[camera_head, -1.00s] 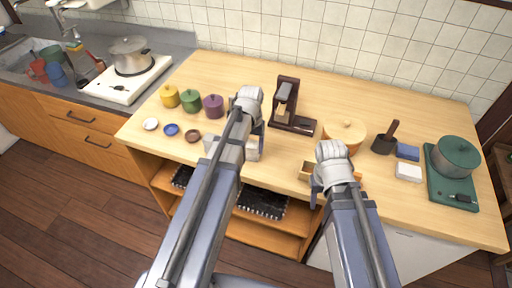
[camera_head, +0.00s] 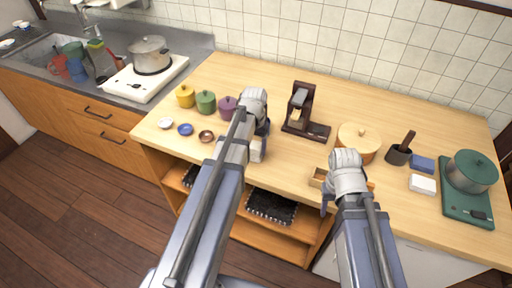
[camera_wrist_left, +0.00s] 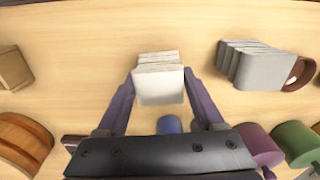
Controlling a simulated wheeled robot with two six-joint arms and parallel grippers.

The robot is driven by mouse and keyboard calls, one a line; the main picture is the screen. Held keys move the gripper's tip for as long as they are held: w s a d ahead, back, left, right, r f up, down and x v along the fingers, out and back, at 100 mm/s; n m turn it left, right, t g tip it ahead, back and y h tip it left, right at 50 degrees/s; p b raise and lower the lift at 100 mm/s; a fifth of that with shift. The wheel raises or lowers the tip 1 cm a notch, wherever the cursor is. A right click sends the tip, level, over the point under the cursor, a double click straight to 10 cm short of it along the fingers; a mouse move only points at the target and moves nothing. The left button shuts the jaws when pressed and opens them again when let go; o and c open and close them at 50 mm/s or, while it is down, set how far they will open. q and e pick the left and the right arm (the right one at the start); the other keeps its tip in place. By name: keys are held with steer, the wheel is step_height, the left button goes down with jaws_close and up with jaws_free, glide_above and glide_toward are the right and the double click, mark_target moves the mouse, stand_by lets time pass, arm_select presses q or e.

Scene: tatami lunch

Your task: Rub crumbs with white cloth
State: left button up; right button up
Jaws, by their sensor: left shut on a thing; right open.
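My left gripper (camera_wrist_left: 159,75) is shut on a folded white cloth (camera_wrist_left: 158,88), held between its fingers over the counter in the left wrist view. In the head view my left gripper (camera_head: 260,138) is over the front middle of the counter, and the cloth (camera_head: 256,152) is partly hidden behind the arm. I cannot tell if the cloth touches the wood. A second pale folded stack (camera_wrist_left: 255,65) lies to the right in the wrist view, near a brown dish (camera_wrist_left: 301,72). My right gripper (camera_head: 340,190) is open by the front edge. I see no crumbs clearly.
A small wooden box (camera_head: 318,178) is beside my right gripper. A dark wooden stand (camera_head: 304,110) and a lidded wooden tub (camera_head: 358,143) stand behind. Yellow, green and purple pots (camera_head: 228,107) are at left. A white block (camera_head: 422,184) lies at right.

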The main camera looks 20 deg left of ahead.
arm_select(q)
steer(key=shift+d+r, duration=0.1)
steer(key=shift+d, duration=1.9)
steer(key=shift+s+d, duration=0.15)
steer(key=shift+d, duration=1.8)
steer(key=shift+r+p, duration=0.6)
steer(key=shift+p, duration=0.15)
step_height(320, 180, up, 4)
steer(key=p, duration=0.4)
steer(key=shift+r, duration=0.25)
step_height(320, 180, up, 3)
steer(key=p, duration=0.3)
